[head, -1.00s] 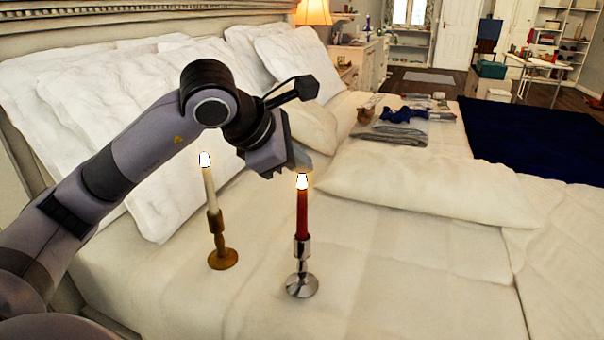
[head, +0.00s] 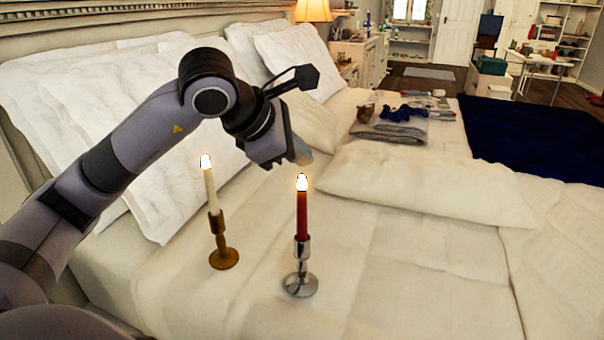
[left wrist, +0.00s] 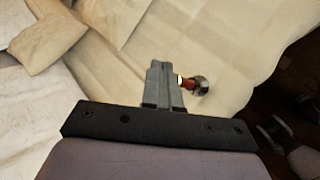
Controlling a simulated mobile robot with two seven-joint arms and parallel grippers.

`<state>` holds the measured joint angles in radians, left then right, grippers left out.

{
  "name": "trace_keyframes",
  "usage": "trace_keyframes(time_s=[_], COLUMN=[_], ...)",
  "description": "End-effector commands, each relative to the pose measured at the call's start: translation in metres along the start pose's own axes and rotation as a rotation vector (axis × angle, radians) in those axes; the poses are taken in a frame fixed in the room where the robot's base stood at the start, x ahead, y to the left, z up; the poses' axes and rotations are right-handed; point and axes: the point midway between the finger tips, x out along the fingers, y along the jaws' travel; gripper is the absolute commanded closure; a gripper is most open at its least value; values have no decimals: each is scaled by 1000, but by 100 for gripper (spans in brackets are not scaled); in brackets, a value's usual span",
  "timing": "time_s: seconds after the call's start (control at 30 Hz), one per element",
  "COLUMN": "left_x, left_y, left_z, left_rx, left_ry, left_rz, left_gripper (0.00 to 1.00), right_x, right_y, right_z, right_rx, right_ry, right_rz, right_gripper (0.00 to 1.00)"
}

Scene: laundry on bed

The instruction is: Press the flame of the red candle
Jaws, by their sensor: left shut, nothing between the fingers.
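The red candle (head: 302,216) stands upright in a silver holder (head: 301,283) on the bed, with its bright flame (head: 302,182) at the top. My left gripper (head: 303,153) is shut and empty, with its fingertips a little above the flame in the head view. In the left wrist view, the shut fingers (left wrist: 163,76) point away from the camera, and the red candle (left wrist: 187,84) shows just right of them, partly hidden. A white candle (head: 211,188) with a lit flame stands in a brass holder (head: 223,258) to the left, below my left arm. My right gripper is not in view.
White pillows (head: 90,105) lean on the headboard at the left. Another pillow (head: 415,180) lies behind the red candle, with folded clothes (head: 395,132) beyond it. The bed's front right is clear.

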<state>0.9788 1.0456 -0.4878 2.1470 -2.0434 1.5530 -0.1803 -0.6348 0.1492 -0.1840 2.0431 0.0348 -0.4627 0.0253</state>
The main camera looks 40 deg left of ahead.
Motion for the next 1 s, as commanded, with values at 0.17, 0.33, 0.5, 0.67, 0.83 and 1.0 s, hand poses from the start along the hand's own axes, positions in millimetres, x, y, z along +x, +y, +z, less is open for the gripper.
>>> trace_keyframes(time_s=[0.17,0.33,0.5,0.67,0.83,1.0], left_x=[-16,-28,-32,-31,-31,-30], left_y=[11,20,23,22,22,21], left_z=[12,20,24,23,23,23], left_rx=[0,0,0,0,0,-1], left_ry=[-1,-1,-1,0,0,-3], left_rz=[0,0,-1,-1,-1,-6], left_gripper=[100,100,100,100,100,100], right_x=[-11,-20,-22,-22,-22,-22], right_y=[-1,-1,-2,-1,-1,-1], right_z=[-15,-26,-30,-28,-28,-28], right_rx=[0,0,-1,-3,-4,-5], right_ry=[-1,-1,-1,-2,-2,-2], right_rz=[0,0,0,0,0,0], right_gripper=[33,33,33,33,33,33])
